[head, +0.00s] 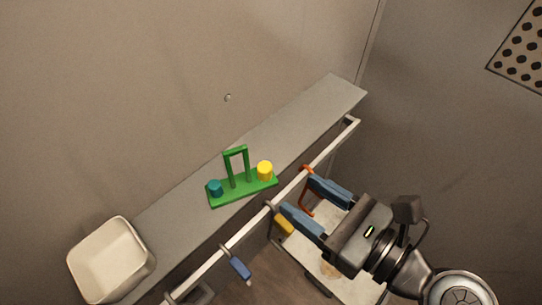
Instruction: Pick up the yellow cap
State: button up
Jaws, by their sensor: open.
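The yellow cap (265,170) stands on the right end of a green stand (243,195) with an upright handle frame. The stand sits on a grey shelf (285,127) along the wall. A teal cap (215,188) stands on the stand's left end. My gripper (293,193) is open, its two blue fingers spread apart and pointing up-left toward the shelf. It is to the right of and below the yellow cap in the picture, apart from it. Nothing shows between the fingers except part of the rail and an orange hook.
A pale rail (237,236) runs along the shelf's front, with an orange hook (307,190), a blue-handled item (240,268) and a yellow item (284,226) by it. A cream bin (108,262) stands at the shelf's left end. The shelf's right part is clear.

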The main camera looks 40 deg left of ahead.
aim_at(271, 172)
jog(key=a, duration=0.7)
jog(key=shift+w+a+f+p, duration=0.15)
jog(key=shift+w+f+p, duration=0.15)
jog(key=shift+w+f, duration=0.1)
jog(key=shift+c, duration=0.2)
grip_shut()
